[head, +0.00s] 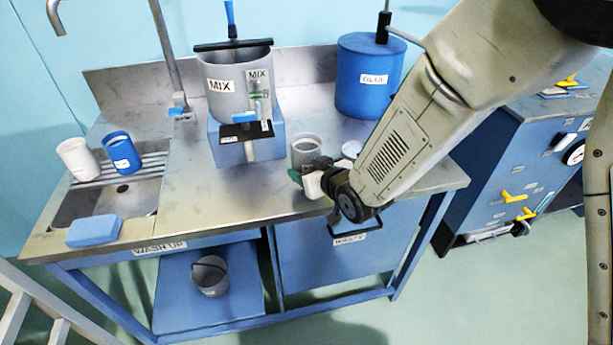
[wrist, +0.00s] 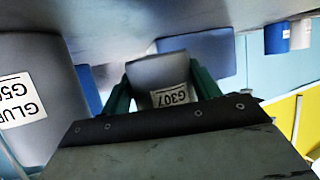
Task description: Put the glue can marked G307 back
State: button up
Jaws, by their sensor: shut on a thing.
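The glue can marked G307 is a small grey can with a white label; in the wrist view (wrist: 158,75) it sits between the two green fingers, its label upside down. My arm hides part of that area in the head view.
A grey MIX pot (head: 222,85) on a blue stand (head: 262,150) is left of the can. A blue drum (head: 368,80) stands behind right. The sink (head: 105,200) has white (head: 77,158) and blue cups (head: 122,152) and a blue sponge (head: 93,231). The middle front counter is clear.

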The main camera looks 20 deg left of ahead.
jog(key=f, duration=0.3)
jog(key=shift+w+a, duration=0.15)
jog(key=shift+a, duration=0.1)
jog(key=shift+w+d+f, duration=0.1)
jog(key=shift+d+f, duration=0.05)
jog(key=shift+f, duration=0.15)
jog(key=shift+f, duration=0.1)
jog(key=o, duration=1.3)
jog(key=shift+c, duration=0.2)
jog(key=v, duration=1.2)
